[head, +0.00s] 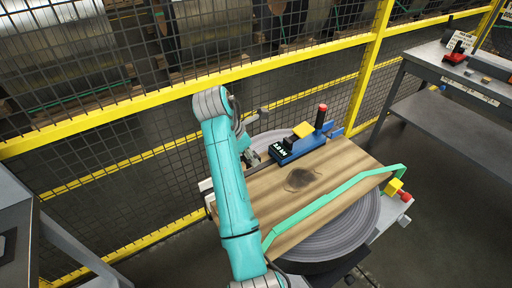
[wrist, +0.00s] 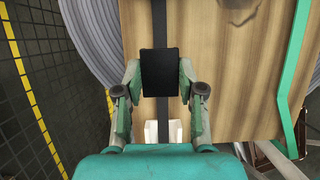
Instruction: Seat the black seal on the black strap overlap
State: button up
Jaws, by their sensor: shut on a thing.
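The black seal (wrist: 160,72) is a dark block between the two fingertips of my gripper (wrist: 159,82) in the wrist view, touched from both sides. The black strap (wrist: 159,20) runs over the wooden board, in line with the seal above and below it. The seal covers the part of the strap behind it, so I cannot tell whether it touches the strap or hangs above it. In the head view my gripper (head: 249,156) is at the board's far left edge, partly hidden by my arm; the seal is not clear there.
A blue tensioner (head: 296,149) with a lit display stands on the wooden board (head: 335,168), right of my gripper. A green strap (head: 325,204) crosses the board's near side. A grey coil (head: 352,226) lies beneath. Yellow mesh fencing (head: 130,100) stands behind; a workbench (head: 460,75) is at right.

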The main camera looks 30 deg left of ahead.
aim_at(253, 171)
dwell(0.3)
jog(key=shift+f, duration=0.95)
jog(key=shift+f, duration=0.25)
jog(key=shift+f, duration=0.6)
jog(key=shift+f, duration=0.6)
dwell(1.9)
jog(key=o, duration=1.2)
jog(key=shift+r, duration=0.1)
